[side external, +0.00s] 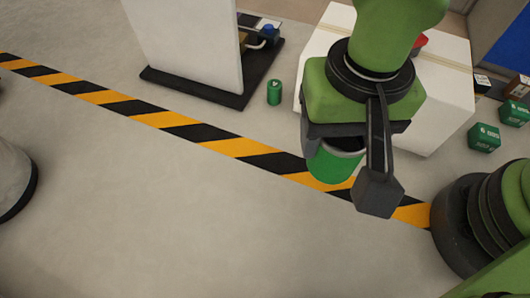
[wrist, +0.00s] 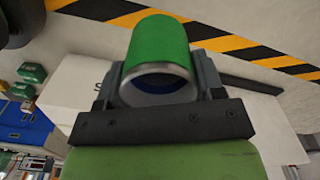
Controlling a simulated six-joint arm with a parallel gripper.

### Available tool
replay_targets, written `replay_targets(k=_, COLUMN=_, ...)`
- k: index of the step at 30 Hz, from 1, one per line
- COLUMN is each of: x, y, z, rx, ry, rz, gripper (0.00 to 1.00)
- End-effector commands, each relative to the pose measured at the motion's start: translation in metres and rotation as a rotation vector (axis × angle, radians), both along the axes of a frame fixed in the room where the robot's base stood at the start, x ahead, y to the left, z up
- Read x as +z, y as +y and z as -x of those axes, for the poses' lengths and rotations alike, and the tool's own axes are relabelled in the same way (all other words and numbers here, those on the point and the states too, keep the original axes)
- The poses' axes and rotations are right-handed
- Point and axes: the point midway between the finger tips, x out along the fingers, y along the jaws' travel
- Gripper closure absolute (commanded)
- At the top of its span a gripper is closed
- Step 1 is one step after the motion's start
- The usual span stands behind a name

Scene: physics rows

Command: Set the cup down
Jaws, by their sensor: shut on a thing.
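The cup is green with a pale rim and a dark inside. In the wrist view the cup (wrist: 160,42) sits between the two dark fingers of my gripper (wrist: 160,80), its open end facing the camera. In the side view the cup (side external: 333,165) shows below the gripper body, partly hidden by my gripper (side external: 350,165) and its near finger. My gripper is shut on the cup. I cannot tell exactly how high the cup is above the floor.
A yellow-black striped line (side external: 160,118) crosses the grey floor. A white box (side external: 445,120) stands behind my gripper. A small green can (side external: 274,92) stands near a white panel (side external: 185,40) on a black base. Green boxes (side external: 484,138) lie at right.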

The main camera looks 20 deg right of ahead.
Motion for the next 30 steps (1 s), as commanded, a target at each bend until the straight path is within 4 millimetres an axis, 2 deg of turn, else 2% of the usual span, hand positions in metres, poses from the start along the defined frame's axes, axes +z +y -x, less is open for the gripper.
replay_targets(k=5, x=-0.001, y=0.018, z=-0.017, rx=-0.021, ry=-0.002, rz=0.000, gripper=0.61)
replay_targets(k=12, x=-0.001, y=0.060, z=-0.059, rx=-0.089, ry=-0.002, rz=0.004, gripper=0.61)
replay_targets(k=18, x=0.000, y=0.084, z=-0.084, rx=-0.145, ry=-0.001, rz=0.003, gripper=0.61)
replay_targets(k=25, x=0.000, y=0.096, z=-0.096, rx=-0.179, ry=0.001, rz=0.000, gripper=0.61)
replay_targets(k=30, x=-0.028, y=0.096, z=-0.097, rx=-0.183, ry=0.004, rz=0.002, gripper=0.61)
